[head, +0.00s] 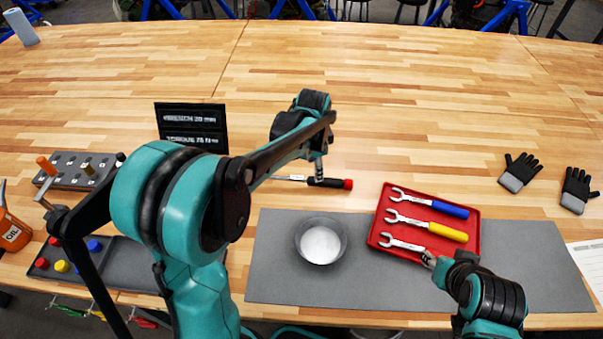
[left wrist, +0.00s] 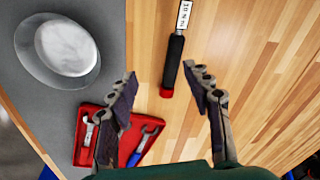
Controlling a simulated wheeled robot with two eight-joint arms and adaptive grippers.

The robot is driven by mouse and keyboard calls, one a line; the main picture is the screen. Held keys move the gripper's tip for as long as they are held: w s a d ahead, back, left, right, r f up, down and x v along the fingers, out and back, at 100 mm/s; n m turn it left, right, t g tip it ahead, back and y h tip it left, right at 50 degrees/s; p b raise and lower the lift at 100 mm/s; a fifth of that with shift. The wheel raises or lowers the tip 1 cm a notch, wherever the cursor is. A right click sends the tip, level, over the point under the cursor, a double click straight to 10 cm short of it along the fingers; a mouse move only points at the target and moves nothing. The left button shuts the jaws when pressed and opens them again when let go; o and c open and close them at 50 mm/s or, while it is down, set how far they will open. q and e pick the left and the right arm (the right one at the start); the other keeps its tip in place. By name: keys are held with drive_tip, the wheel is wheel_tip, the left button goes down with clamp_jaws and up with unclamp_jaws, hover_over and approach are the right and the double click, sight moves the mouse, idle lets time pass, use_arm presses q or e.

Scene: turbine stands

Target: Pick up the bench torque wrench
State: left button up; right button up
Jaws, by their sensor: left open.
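The bench torque wrench (head: 330,182) lies on the wooden table behind the grey mat, with a silver shaft, black grip and red end. My left gripper (head: 318,168) is above it, partly covering it in the head view. In the left wrist view, my left gripper (left wrist: 160,80) is open and empty. The torque wrench's black grip (left wrist: 174,62) points into the gap between the fingers, red end nearest, apart from both fingers. My right gripper (head: 430,259) is at the red tray's near right corner, over an open-end wrench (head: 404,244); its jaws are unclear.
The red tray (head: 476,224) holds open-end wrenches with blue and yellow handles. A bowl (head: 299,243) of white material stands on the grey mat (head: 275,280). A black case (head: 190,112) stands behind my left arm. Gloves (head: 519,170) lie at right. The table's back half is mostly clear.

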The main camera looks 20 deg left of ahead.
use_arm(q)
drive_tip(key=w+f+m+p, duration=0.1)
drive_tip(key=w+f, duration=0.1)
drive_tip(key=w+f+m+g+p, duration=0.1)
drive_tip(key=w+f+m, duration=0.1)
drive_tip(key=w+f, duration=0.1)
drive_tip(key=shift+w+a+f+g, duration=0.1)
drive_tip(key=shift+w+f+g, duration=0.15)
drive_tip(key=shift+f+g, duration=0.05)
drive_tip(key=shift+f+m, duration=0.35)
drive_tip(key=shift+m, duration=0.05)
wheel_tip(320, 180, down, 2)
drive_tip(key=shift+f, duration=0.1)
drive_tip(key=f, duration=0.2)
drive_tip(key=f+b, duration=0.1)
drive_tip(key=f, duration=0.2)
drive_tip(key=shift+a+f, duration=0.25)
drive_tip(key=shift+f, duration=0.05)
drive_tip(key=shift+r, duration=0.1)
clamp_jaws()
use_arm(e)
drive_tip(key=shift+a+r, duration=0.15)
drive_tip(key=shift+r, duration=0.5)
